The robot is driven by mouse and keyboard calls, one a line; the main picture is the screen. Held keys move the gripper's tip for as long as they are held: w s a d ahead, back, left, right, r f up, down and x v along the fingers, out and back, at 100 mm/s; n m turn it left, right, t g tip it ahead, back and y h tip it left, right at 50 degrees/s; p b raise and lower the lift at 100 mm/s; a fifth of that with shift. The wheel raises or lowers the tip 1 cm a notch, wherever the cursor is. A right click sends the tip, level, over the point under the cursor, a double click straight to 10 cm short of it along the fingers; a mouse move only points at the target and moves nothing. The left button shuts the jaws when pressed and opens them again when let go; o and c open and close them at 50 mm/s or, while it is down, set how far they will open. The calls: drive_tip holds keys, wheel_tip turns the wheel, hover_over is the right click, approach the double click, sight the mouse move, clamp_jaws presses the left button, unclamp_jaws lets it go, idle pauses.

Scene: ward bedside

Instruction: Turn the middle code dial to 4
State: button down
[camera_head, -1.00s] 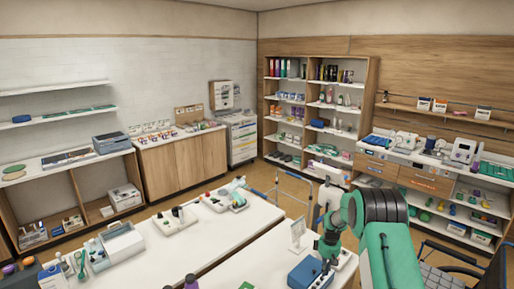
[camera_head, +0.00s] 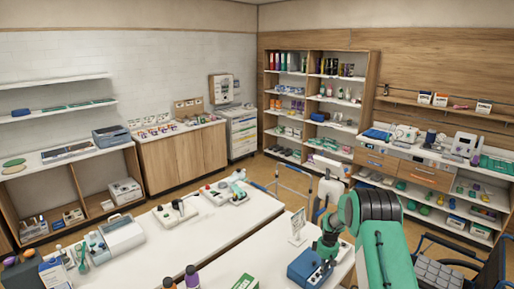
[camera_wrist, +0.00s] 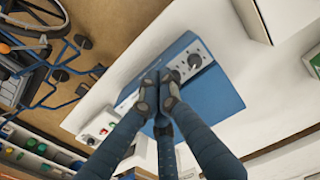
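The blue box (camera_head: 303,266) stands on the near white table, with a pale panel along one side. In the wrist view the box (camera_wrist: 222,98) shows larger, its light panel (camera_wrist: 182,66) running diagonally. A dark round dial (camera_wrist: 194,61) shows at the panel's upper right, beside small dark marks too small to read. My gripper (camera_wrist: 159,88) is over the middle of the panel, its fingertips close together and hiding that part. The middle dial is hidden, so I cannot tell whether the fingers hold it. In the head view my gripper (camera_head: 326,250) is at the box's panel side.
A clear sign holder (camera_head: 297,226) stands on the table behind the box. A green carton (camera_head: 245,282) and purple-capped bottles (camera_head: 192,276) are to its left. A wheelchair (camera_head: 455,262) is at right, beside the table. The table's middle (camera_head: 215,245) is mostly clear.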

drive_tip(key=shift+f, duration=0.7)
drive_tip(key=shift+w+a+b, duration=0.1)
drive_tip(key=shift+a+b, duration=0.1)
drive_tip(key=shift+b, duration=0.15)
drive_tip(key=shift+s+a+b, duration=0.25)
drive_tip(key=shift+s+b, duration=0.05)
drive_tip(key=shift+b, duration=0.45)
idle(0.4)
drive_tip(key=shift+s+a+b, duration=0.15)
drive_tip(key=shift+a+b, duration=0.1)
drive_tip(key=shift+b, duration=0.2)
drive_tip(key=shift+d+r, duration=0.1)
drive_tip(key=shift+s+d, duration=0.25)
idle(0.3)
